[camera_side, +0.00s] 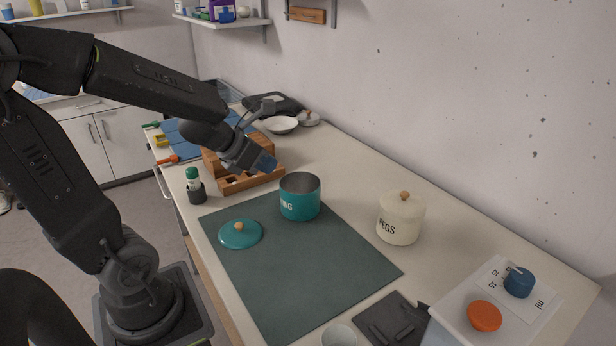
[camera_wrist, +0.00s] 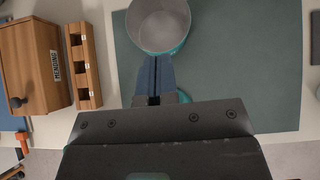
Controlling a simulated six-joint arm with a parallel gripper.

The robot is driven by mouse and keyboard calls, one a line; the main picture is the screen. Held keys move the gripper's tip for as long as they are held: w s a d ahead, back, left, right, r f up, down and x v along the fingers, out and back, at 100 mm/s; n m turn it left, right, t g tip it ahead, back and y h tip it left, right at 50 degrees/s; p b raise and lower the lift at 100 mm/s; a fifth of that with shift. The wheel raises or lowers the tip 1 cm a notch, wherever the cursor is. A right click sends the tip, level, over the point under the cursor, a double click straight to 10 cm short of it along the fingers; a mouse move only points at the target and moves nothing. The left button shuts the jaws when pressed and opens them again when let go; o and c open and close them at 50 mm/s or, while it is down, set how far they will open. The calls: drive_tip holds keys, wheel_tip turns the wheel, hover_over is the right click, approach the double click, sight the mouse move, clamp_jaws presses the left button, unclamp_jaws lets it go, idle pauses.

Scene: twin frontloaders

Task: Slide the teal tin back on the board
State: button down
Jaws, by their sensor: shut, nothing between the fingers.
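The teal tin (camera_side: 300,204) stands upright and open, without its lid, near the far edge of the dark green board (camera_side: 300,270). In the wrist view the tin (camera_wrist: 183,47) is at the top, its grey inside visible and empty. The teal lid (camera_side: 240,235) with a wooden knob lies on the board near its left edge; in the wrist view it is mostly hidden behind my gripper. My gripper (camera_side: 268,165) is shut and empty, above and to the left of the tin in the side view. In the wrist view my blue fingertips (camera_wrist: 155,62) appear just below the tin's rim.
A wooden box (camera_wrist: 25,70) and slotted wooden rack (camera_side: 240,182) stand beside the board, close to my gripper. A cream PEGS tin (camera_side: 400,218) stands right of the board. The board's middle is clear.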

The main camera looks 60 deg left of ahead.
sight(317, 182)
drive_tip(key=shift+m, duration=0.3)
drive_tip(key=x, duration=1)
drive_tip(key=shift+s+f, duration=0.15)
drive_tip(key=shift+f, duration=0.2)
drive_tip(key=w, duration=0.2)
drive_tip(key=shift+w, duration=0.3)
drive_tip(key=shift+w+r, duration=0.1)
drive_tip(key=shift+w, duration=0.55)
drive_tip(key=w, duration=1.7)
drive_tip(key=shift+s+r, duration=0.1)
